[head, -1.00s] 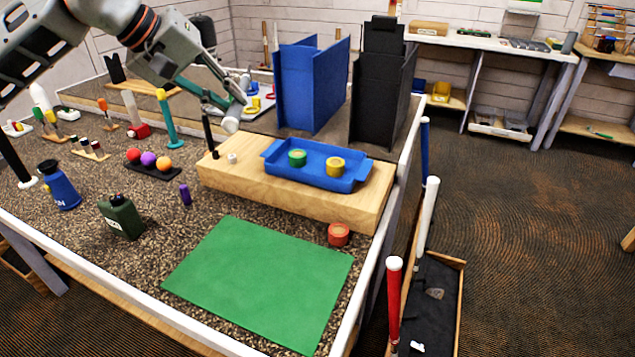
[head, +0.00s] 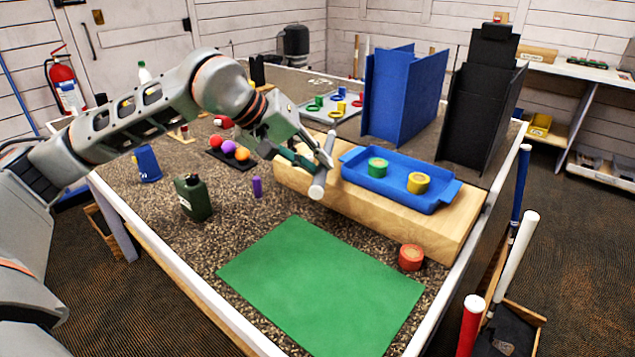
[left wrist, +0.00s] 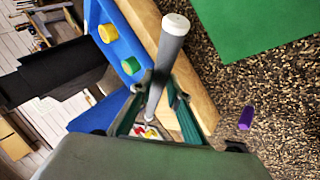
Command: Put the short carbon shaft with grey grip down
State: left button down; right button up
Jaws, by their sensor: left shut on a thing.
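My left gripper (head: 304,160) is shut on the short shaft with grey grip (head: 323,172). The grip is held tilted, its pale capped end low and toward the camera, in front of the left end of the wooden block as the head view shows it. In the left wrist view the grey grip (left wrist: 168,55) stands between the two green fingers (left wrist: 160,92), its white cap pointing away from the gripper. My right gripper is not in view.
A green mat (head: 320,287) lies clear at the table's front. The wooden block (head: 400,218) carries a blue tray (head: 395,197) with green and yellow rolls. Blue and black panels rise behind.

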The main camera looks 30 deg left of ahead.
pick_arm(q)
jog(key=shift+f+b, duration=0.45)
jog(key=shift+f, duration=1.95)
jog(key=c, duration=1.9)
grip_release()
